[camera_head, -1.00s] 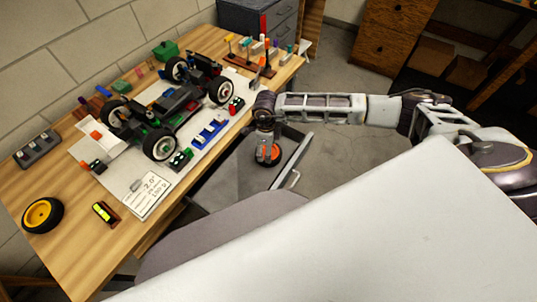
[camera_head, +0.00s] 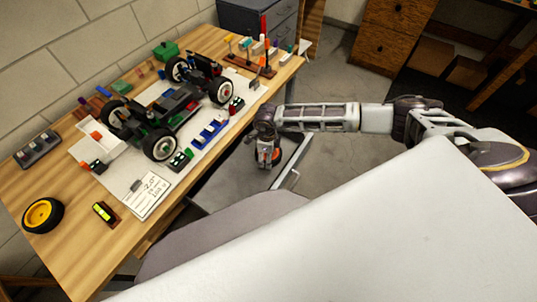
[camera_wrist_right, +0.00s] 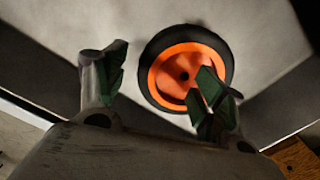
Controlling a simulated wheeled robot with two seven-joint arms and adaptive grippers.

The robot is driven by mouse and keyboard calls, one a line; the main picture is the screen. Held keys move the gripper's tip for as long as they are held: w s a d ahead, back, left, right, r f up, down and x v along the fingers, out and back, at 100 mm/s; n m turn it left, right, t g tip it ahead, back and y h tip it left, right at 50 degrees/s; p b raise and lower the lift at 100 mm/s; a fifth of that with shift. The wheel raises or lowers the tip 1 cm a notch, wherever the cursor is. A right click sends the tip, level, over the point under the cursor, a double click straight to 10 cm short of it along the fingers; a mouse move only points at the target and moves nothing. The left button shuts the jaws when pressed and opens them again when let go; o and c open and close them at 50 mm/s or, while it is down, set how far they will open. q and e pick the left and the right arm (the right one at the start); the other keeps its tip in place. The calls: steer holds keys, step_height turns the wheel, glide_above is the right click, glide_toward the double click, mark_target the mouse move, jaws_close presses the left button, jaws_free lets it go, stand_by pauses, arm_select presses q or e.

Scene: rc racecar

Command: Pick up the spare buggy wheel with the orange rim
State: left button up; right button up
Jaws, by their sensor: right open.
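The spare wheel (camera_head: 275,155) with the orange rim and black tyre lies in the grey open drawer (camera_head: 232,170) beside the workbench. In the head view my right gripper (camera_head: 267,151) is right over the wheel and hides much of it. In the right wrist view the wheel (camera_wrist_right: 172,62) shows its orange face, partly between the open fingers of my right gripper (camera_wrist_right: 158,88). The right-hand finger overlaps the wheel's lower right part; the left-hand finger is clear of the tyre. I cannot tell whether any finger touches it. My left gripper is not in view.
A buggy chassis (camera_head: 175,110) with wheels stands on the wooden bench (camera_head: 75,245). A yellow-rimmed wheel (camera_head: 42,215) and a note card (camera_head: 150,194) lie on the bench. The drawer's front edge and handle (camera_head: 292,178) are close to my right gripper.

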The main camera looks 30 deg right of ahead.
steer(key=shift+f, duration=0.4)
steer(key=c, duration=1.5)
